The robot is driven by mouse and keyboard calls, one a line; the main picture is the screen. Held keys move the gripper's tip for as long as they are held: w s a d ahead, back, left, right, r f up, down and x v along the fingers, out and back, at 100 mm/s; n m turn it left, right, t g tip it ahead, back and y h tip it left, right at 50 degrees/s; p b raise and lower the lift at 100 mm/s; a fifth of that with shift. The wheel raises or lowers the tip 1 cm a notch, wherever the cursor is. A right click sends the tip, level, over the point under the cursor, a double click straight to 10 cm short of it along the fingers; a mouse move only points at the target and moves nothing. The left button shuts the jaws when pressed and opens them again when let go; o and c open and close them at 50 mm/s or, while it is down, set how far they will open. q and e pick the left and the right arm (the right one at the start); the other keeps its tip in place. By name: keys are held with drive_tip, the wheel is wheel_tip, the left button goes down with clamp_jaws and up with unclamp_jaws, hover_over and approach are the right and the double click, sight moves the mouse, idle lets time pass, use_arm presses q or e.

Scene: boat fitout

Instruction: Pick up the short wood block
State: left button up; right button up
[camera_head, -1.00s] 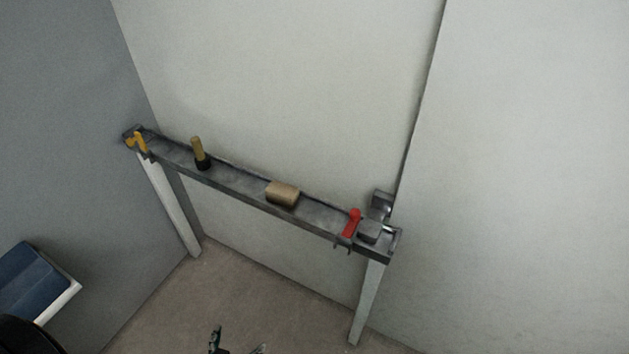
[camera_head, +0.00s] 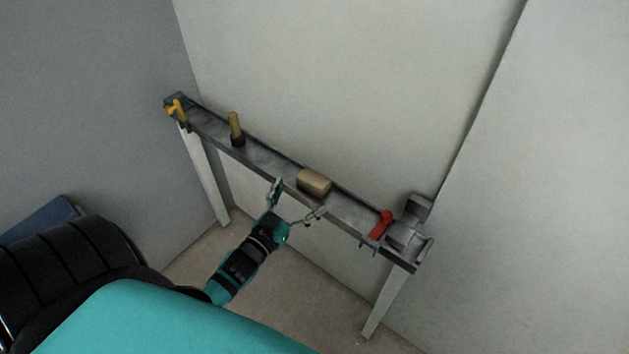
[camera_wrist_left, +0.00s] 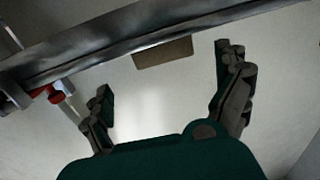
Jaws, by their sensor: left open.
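The short wood block (camera_head: 314,182) is a tan block lying on the narrow grey shelf (camera_head: 262,160), near its middle. My left gripper (camera_head: 296,203) is open and empty, just in front of the shelf, with its fingers spread toward the block. In the left wrist view the block (camera_wrist_left: 163,53) shows beyond and between the two open fingers (camera_wrist_left: 165,85), partly hidden by the shelf edge (camera_wrist_left: 120,45). The fingers look apart from the block. My right gripper is in neither view.
A wooden-handled tool (camera_head: 236,128) stands on the shelf left of the block. A yellow clamp (camera_head: 177,110) sits at the left end. A red-handled item (camera_head: 382,224) and a grey metal vise-like object (camera_head: 408,228) are at the right end. A wall rises behind the shelf.

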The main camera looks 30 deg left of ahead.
sight(309, 184)
use_arm(q)
drive_tip(key=w, duration=0.5)
drive_tip(key=w+p, duration=0.1)
drive_tip(key=w, duration=0.1)
drive_tip(key=shift+w+a, duration=0.25)
drive_tip(key=shift+a, duration=0.1)
drive_tip(key=shift+s, duration=0.1)
drive_tip(key=c, duration=1.1)
